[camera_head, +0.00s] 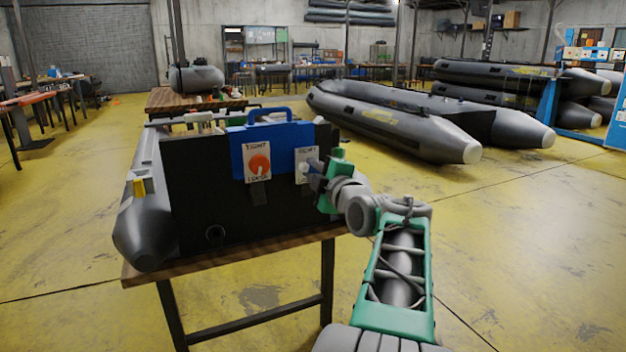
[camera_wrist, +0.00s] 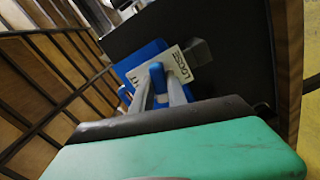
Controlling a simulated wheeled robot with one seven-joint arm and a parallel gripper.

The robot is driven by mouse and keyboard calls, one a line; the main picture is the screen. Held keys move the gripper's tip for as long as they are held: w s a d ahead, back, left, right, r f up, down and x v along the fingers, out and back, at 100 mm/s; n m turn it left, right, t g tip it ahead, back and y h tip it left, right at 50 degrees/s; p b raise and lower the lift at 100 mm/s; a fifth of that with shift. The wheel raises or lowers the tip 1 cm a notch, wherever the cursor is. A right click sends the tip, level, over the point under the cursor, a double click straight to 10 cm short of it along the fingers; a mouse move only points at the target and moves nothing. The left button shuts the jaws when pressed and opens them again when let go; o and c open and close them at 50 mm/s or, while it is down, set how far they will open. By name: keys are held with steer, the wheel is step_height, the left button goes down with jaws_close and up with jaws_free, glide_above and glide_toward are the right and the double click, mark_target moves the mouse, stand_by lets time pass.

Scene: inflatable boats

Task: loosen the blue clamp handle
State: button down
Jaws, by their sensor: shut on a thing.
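The blue clamp handle (camera_wrist: 157,76) shows in the wrist view between the two grey fingers of my gripper (camera_wrist: 160,88), which is shut on it. Behind it is a white label (camera_wrist: 181,66) with the word LOOSE on a blue plate. An orange clamp handle (camera_head: 259,166) sits on the left-hand label of the same plate, clear of my gripper.
The blue plate hangs on the black transom (camera_head: 205,195) of a grey inflatable boat (camera_head: 146,232), on a wooden table (camera_head: 190,265). More grey boats (camera_head: 400,115) lie at the back right.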

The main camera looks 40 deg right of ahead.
steer(key=shift+n, duration=2)
steer(key=shift+n, duration=0.5)
steer(key=n, duration=0.4)
steer(key=shift+n, duration=1.1)
